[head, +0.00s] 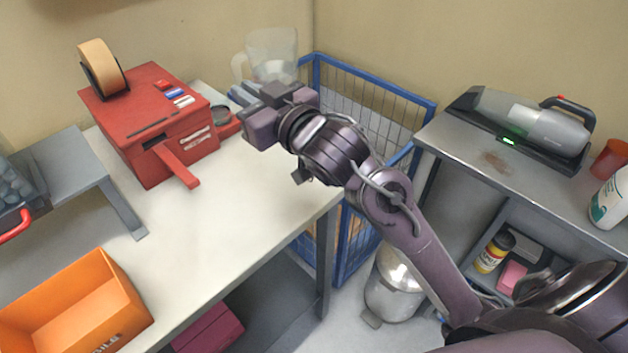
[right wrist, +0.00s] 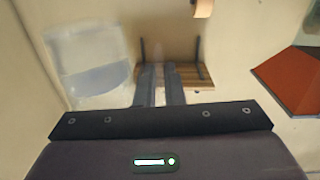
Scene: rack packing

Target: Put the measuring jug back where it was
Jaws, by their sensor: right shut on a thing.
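The measuring jug (head: 273,54) is a clear, see-through vessel with a handle on its left side in the head view. It is by the wall at the back right corner of the white table. My right gripper (head: 238,94) is in front of it and shut on it. In the right wrist view the pale jug (right wrist: 90,68) is just left of the nearly closed fingers (right wrist: 160,88). The grip point is not clear, and my gripper hides the jug's lower part in the head view. My left gripper is not in view.
A red box (head: 152,112) with a tape roll (head: 98,62) stands left of my gripper. An orange bin (head: 115,290) is at the front left. A blue wire cage (head: 352,245) is beyond the table's right edge. The table's middle (head: 245,195) is clear.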

